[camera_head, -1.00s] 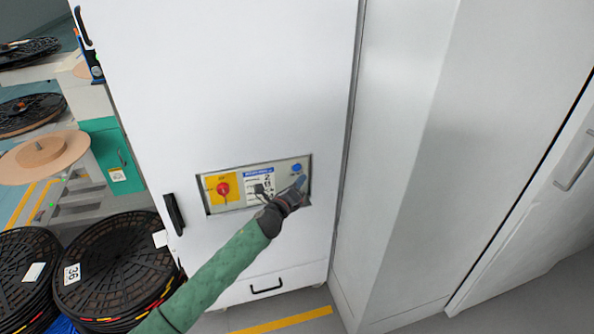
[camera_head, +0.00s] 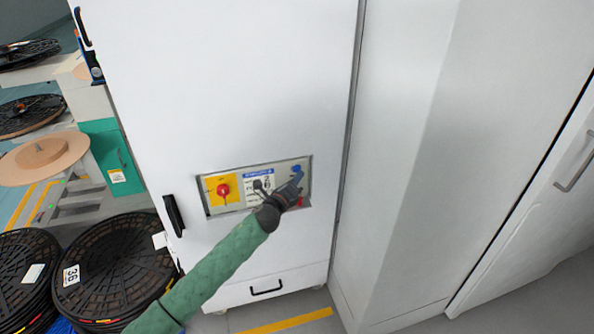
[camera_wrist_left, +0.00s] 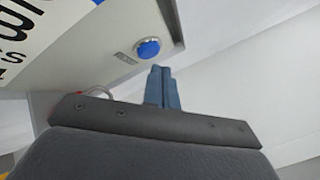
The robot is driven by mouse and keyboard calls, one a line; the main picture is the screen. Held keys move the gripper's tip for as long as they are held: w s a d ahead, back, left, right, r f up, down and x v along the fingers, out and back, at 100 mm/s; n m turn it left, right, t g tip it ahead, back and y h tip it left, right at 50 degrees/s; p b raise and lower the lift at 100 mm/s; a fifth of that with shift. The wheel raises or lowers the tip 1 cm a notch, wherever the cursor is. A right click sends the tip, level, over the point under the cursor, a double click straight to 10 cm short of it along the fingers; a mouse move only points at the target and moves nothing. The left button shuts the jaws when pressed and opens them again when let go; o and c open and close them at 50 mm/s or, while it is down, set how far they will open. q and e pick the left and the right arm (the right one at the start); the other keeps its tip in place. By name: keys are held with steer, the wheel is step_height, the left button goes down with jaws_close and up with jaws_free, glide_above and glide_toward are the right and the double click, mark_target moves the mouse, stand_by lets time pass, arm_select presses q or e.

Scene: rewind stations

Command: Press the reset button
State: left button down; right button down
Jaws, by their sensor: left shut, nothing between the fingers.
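The blue reset button (camera_head: 296,169) is at the upper right of the control panel (camera_head: 232,206) on the white cabinet. In the left wrist view the round blue button (camera_wrist_left: 148,47) with its pale ring is in full view, above a small label. My left gripper (camera_head: 298,178) is shut and empty, its fingertips just below the button. In the left wrist view the closed bluish fingers (camera_wrist_left: 163,70) end just below and right of the button; a small gap shows between them. My right gripper is not in view.
The panel also has a red rotary switch (camera_head: 223,190) on a yellow plate and a red button (camera_head: 300,202) below the blue one. A cabinet handle (camera_head: 173,214) is at left.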

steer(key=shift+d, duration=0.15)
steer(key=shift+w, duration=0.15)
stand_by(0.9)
arm_select(q)
steer(key=shift+w+a, duration=0.2)
steer(key=shift+w, duration=0.3)
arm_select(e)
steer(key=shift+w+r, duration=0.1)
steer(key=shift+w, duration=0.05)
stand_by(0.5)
